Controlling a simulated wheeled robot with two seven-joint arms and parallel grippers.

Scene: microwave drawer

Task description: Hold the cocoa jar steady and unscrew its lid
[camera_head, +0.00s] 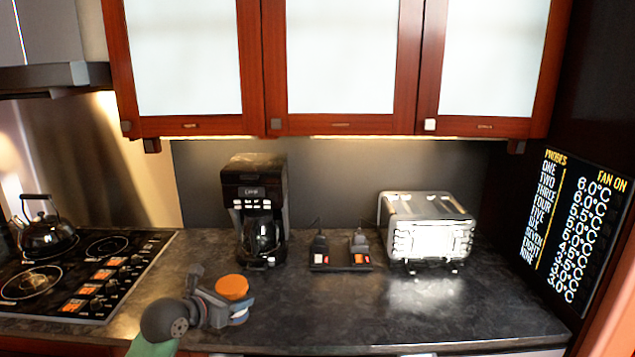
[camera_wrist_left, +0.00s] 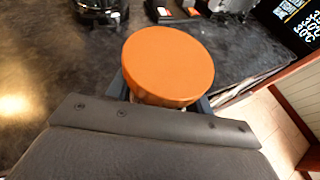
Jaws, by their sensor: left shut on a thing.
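The cocoa jar (camera_head: 240,313) stands at the front of the dark counter, left of the middle. Its round orange lid (camera_head: 232,287) is on top and looks seated. In the left wrist view the lid (camera_wrist_left: 168,66) fills the middle and hides most of the jar's body. My left gripper (camera_head: 238,306) comes in from the left and is shut on the jar below the lid. Its dark fingers show on both sides under the lid in the left wrist view. My right gripper is in neither view.
A stove (camera_head: 85,270) with a kettle (camera_head: 46,235) is at the left. The counter (camera_head: 400,315) right of the jar is clear.

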